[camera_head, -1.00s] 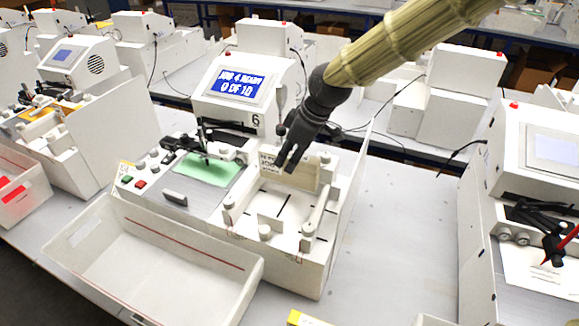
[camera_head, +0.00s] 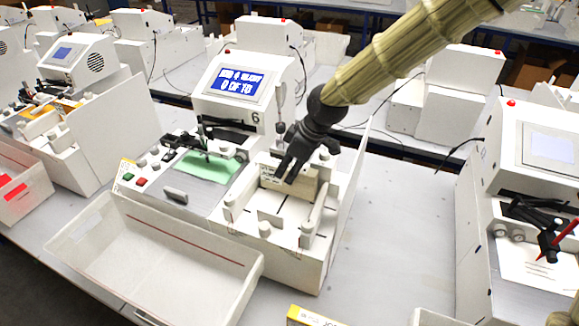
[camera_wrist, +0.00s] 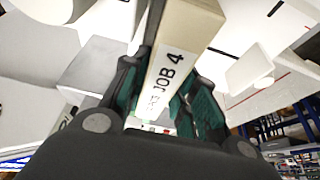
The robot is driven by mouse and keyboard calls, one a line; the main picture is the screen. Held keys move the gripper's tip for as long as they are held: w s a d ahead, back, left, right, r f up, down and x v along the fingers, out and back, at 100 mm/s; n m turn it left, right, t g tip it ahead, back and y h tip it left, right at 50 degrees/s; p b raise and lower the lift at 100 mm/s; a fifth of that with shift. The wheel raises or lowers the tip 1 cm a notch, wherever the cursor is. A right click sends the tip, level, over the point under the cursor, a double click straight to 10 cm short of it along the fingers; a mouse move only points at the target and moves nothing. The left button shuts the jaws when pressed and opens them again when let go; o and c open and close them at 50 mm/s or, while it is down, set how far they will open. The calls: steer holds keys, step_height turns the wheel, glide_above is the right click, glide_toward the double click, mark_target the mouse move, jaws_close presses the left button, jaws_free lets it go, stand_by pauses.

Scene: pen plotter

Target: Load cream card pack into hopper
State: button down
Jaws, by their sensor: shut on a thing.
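The cream card pack (camera_head: 291,184) stands at the back of the hopper (camera_head: 306,236), the white bay on the right of plotter 6. In the wrist view the pack (camera_wrist: 184,45) sits between the green-padded fingers, and its label reads "JOB 4". My gripper (camera_head: 287,172) is shut on the pack's upper edge, and it also shows in the wrist view (camera_wrist: 166,100). The pack looks tilted a little. I cannot tell whether its lower edge touches the hopper floor. The plotter's screen (camera_head: 235,82) shows a count of 0 of 10.
White posts and guide walls (camera_head: 318,207) rise around the hopper. A green card (camera_head: 205,168) lies on the plotter bed to the left. An empty white tray (camera_head: 99,241) stands in front. A yellow box (camera_head: 308,316) lies at the front edge. The table right of the plotter is clear.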

steer(key=shift+s+f, duration=0.1)
steer(key=shift+f, duration=0.05)
steer(key=c, duration=1.1)
jaws_free()
steer(key=shift+r, duration=0.75)
steer(key=b+v, duration=0.2)
steer(key=v, duration=0.9)
steer(key=shift+d+r, duration=0.2)
steer(key=shift+r, duration=0.1)
